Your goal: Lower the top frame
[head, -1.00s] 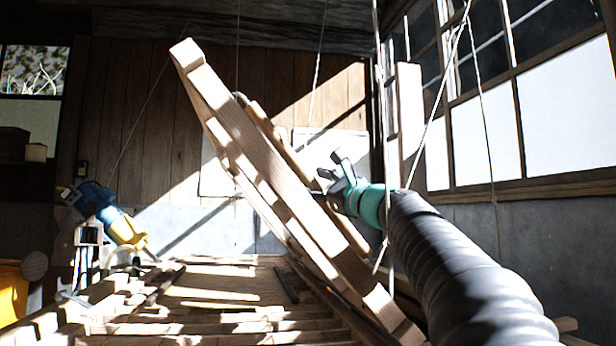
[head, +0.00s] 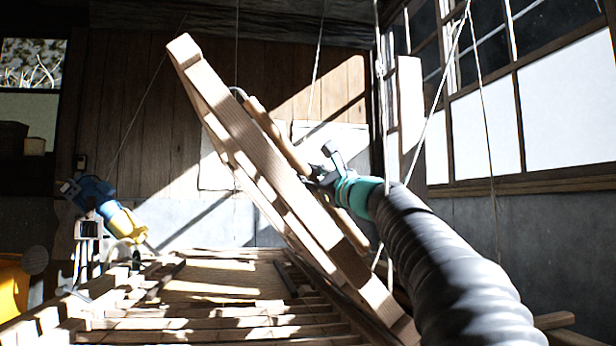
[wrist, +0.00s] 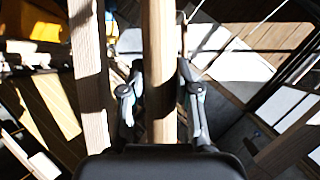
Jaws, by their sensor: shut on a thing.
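The top frame (head: 255,145) is a pale wooden frame, tilted steeply, with its upper end at the upper left and its lower end at the lower right, over the wooden bed. My gripper (head: 325,170) is at the right side of the frame, partly hidden behind its bars. In the wrist view, my gripper (wrist: 162,80) has one finger on each side of a wooden bar (wrist: 160,40) of the frame and is shut on it. Another frame bar (wrist: 88,75) runs beside it on the left.
The slatted wooden bed (head: 215,312) lies below the frame. Thin ropes (head: 440,95) hang from above on the right, close to my arm. A blue and yellow tool (head: 105,205) hangs at the left. A windowed wall (head: 530,110) stands at the right.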

